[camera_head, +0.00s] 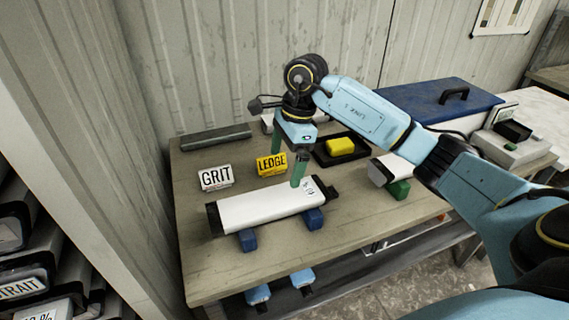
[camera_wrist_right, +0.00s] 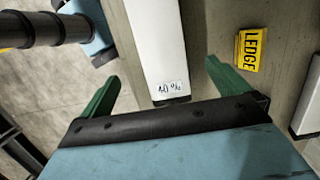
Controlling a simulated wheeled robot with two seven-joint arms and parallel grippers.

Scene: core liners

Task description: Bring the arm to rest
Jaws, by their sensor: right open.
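My right arm comes in from the right in the head view, and its gripper (camera_head: 293,165) points down over the wooden table (camera_head: 225,263). Its green fingers are apart, straddling the labelled end of a white core liner (camera_head: 265,208) with black end caps. The liner lies across two blue blocks. In the right wrist view the open gripper (camera_wrist_right: 165,85) has the liner (camera_wrist_right: 157,45) between its fingers, with a gap on either side. Whether the fingertips reach below the liner's top is hard to tell. My left gripper is not in view.
A GRIT card (camera_head: 215,178) and a yellow LEDGE card (camera_head: 271,164) stand behind the liner. A black tray with a yellow block (camera_head: 340,146), another white liner (camera_head: 384,168) on a green block, and a blue case (camera_head: 430,98) are nearby. A shelf of labelled liners is at left.

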